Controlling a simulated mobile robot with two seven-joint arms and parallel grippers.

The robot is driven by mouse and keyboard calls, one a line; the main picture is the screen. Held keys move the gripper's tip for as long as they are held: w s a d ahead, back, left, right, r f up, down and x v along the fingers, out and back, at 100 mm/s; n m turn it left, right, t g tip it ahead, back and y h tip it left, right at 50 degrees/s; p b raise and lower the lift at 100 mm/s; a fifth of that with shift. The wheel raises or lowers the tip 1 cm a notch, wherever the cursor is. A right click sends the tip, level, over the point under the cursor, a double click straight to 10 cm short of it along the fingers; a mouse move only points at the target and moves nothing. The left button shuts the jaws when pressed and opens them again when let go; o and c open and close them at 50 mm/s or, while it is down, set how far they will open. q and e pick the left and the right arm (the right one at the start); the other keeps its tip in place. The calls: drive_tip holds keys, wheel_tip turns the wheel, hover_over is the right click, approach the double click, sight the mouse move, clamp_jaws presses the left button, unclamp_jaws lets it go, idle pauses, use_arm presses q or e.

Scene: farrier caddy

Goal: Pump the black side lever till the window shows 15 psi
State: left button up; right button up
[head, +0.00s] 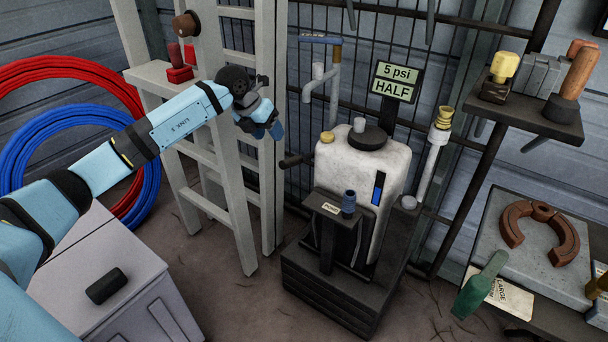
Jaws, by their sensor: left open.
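A white tank (385,165) stands on a dark stepped base (335,302), with a black cap on top. The window (396,82) above it reads 5 psi and HALF. The black side lever (292,160) sticks out to the left from the tank's left side. My left gripper (268,128) is open and empty in front of the ladder, a little above and left of the lever, and does not appear to touch it. My right gripper is not in view.
A pale ladder (228,190) stands close behind my left gripper. A grey cabinet (150,300) with a black object on it is at lower left. A tap (333,85) is on the wire grid. A shelf (535,120) and a bench with a brown horseshoe (540,232) are right.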

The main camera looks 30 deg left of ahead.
sight(290, 162)
use_arm(q)
drive_tip(key=b+x, duration=0.5)
drive_tip(key=x, duration=0.8)
drive_tip(key=shift+s, duration=0.1)
drive_tip(key=shift+d+f, duration=0.1)
drive_tip(key=shift+f, duration=0.15)
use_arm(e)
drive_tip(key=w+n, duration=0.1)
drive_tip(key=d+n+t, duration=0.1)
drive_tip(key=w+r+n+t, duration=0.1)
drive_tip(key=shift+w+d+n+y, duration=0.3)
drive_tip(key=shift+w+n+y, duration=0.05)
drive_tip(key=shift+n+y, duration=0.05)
